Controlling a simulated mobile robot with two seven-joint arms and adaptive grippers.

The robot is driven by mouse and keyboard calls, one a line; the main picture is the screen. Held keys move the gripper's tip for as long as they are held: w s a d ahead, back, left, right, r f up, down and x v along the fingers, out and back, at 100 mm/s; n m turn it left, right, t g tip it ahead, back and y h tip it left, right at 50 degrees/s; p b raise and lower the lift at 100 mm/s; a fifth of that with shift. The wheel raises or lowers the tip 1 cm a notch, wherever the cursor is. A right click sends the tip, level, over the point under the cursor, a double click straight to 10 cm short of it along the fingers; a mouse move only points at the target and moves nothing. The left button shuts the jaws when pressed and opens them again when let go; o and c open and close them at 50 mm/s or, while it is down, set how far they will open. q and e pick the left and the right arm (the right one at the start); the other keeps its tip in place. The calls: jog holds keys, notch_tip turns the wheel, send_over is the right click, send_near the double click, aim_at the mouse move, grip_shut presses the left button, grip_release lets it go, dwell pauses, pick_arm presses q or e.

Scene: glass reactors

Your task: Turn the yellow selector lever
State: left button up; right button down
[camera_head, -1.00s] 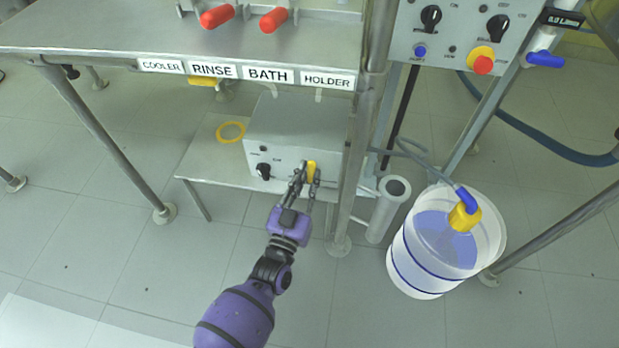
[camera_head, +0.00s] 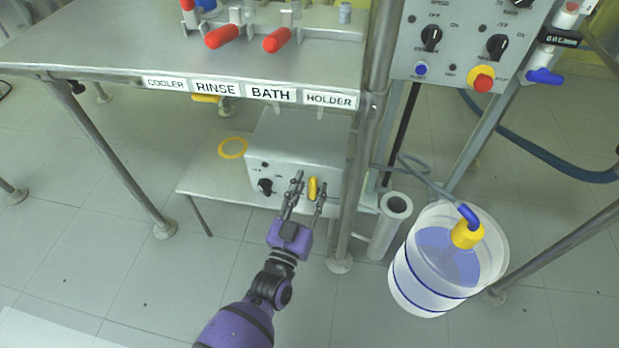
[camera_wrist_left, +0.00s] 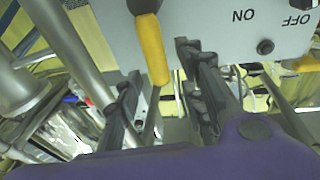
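The yellow selector lever (camera_head: 312,188) is on the front of a grey box (camera_head: 300,150) under the bench. It points roughly downward. My left gripper (camera_head: 308,192) is at the box front with its fingers apart, one on each side of the lever. In the left wrist view the yellow lever (camera_wrist_left: 152,48) hangs from a dark pivot between the two dark fingers of the left gripper (camera_wrist_left: 160,85). A gap shows on the right side of the lever; contact on the left is unclear. My right gripper is not in view.
A black knob (camera_head: 265,187) sits left of the lever on the same box. A bench leg (camera_head: 350,200) stands just right of the box. Beyond it are a grey cylinder (camera_head: 388,228) and a white bucket (camera_head: 430,285) of blue liquid. The floor in front is clear.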

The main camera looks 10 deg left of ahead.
pick_arm(q)
notch_tip(320, 180, up, 8)
jog(key=shift+r, duration=0.1)
dwell(0.6)
